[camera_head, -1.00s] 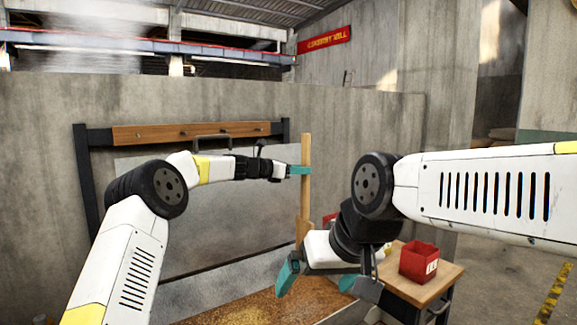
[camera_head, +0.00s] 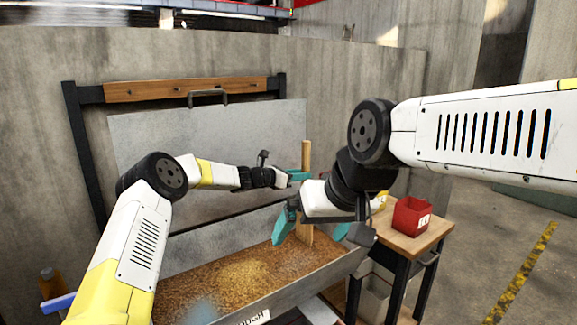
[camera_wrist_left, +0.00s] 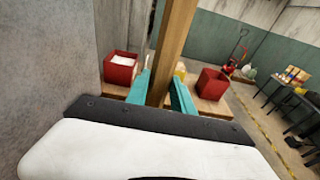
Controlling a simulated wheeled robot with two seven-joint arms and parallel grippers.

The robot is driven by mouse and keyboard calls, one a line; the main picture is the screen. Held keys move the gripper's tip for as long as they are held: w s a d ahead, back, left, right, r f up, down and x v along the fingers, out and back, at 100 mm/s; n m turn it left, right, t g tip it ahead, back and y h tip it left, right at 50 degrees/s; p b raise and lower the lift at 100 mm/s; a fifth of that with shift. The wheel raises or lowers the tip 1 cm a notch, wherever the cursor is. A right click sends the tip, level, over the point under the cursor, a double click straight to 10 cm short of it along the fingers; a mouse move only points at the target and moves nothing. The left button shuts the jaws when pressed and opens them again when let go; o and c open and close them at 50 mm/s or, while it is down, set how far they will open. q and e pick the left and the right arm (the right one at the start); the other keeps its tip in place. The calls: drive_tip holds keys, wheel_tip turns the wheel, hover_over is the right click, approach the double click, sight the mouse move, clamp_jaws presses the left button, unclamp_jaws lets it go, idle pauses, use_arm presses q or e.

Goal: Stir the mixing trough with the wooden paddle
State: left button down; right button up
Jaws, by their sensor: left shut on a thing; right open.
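The wooden paddle (camera_head: 306,154) stands upright in the head view, its lower end down at the grain in the mixing trough (camera_head: 318,278). Whether its tip is buried I cannot tell; my right gripper partly covers it. My left gripper (camera_head: 299,177) is shut on the paddle's shaft below its top. The left wrist view shows the shaft (camera_wrist_left: 174,45) between the teal fingers (camera_wrist_left: 161,93). The trough holds brown grain with a paler patch in the middle. My right gripper (camera_head: 311,235) is open, its fingers pointing down in front of the paddle, near the trough's right end.
A small wooden table (camera_head: 431,226) with a red bin (camera_head: 411,216) stands right of the trough. The left wrist view shows two red bins, one here on the left (camera_wrist_left: 120,68). A raised metal lid (camera_head: 215,150) stands behind the trough. Floor at far right is clear.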

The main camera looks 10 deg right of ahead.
use_arm(q)
drive_tip(key=f+v, duration=0.3)
drive_tip(key=v, duration=1.4)
drive_tip(key=a+f+v, duration=0.1)
drive_tip(key=f+v, duration=0.2)
drive_tip(key=v, duration=1.4)
drive_tip(key=f+v, duration=0.3)
drive_tip(key=v, duration=1.4)
wheel_tip(320, 180, up, 22)
drive_tip(key=d, duration=0.1)
drive_tip(key=shift+w+r, duration=0.2)
drive_tip(key=shift+r, duration=0.05)
drive_tip(key=shift+d+f, duration=0.1)
